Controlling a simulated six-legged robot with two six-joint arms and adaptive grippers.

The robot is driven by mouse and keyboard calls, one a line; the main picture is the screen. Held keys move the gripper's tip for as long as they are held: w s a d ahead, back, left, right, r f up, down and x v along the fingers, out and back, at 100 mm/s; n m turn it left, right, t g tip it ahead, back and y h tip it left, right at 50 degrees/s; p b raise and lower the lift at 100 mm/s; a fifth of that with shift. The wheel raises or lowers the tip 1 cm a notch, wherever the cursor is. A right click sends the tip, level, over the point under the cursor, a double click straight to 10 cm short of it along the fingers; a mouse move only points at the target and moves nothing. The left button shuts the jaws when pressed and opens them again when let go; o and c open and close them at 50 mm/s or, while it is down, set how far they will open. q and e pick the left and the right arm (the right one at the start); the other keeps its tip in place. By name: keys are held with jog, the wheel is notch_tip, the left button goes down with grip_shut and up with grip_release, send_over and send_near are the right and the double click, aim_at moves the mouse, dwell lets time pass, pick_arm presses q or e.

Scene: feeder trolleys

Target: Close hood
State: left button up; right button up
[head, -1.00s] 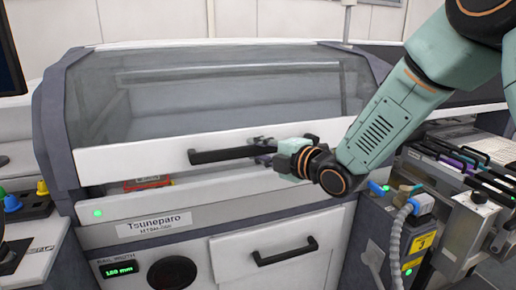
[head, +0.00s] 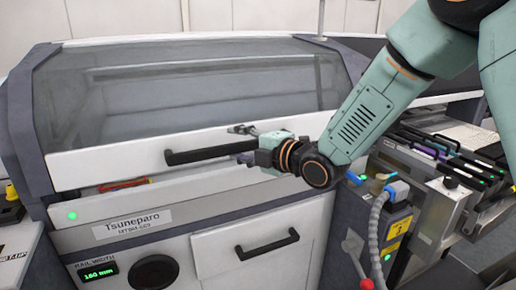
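The hood (head: 110,165) of the Tsuneparo machine has a clear window (head: 200,85) and a white front edge with a black bar handle (head: 205,154). A narrow gap shows under the hood's front edge at the left, with something red (head: 125,185) inside. My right gripper (head: 242,144) is at the right end of the handle. Its fingers are spread, one above the bar and one below it; whether they touch the bar I cannot tell. My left gripper is out of view.
Below the hood is a white front panel with a second black handle (head: 267,244) and a rail width display (head: 99,273). Feeders (head: 440,155) and a grey hose (head: 377,235) stand at the right, under my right arm. A yellow knob (head: 11,192) is at the left edge.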

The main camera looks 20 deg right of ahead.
jog(key=v, duration=1)
jog(key=shift+s, duration=0.35)
jog(key=shift+s+d+r, duration=0.1)
jog(key=shift+s+d, duration=0.05)
dwell(0.4)
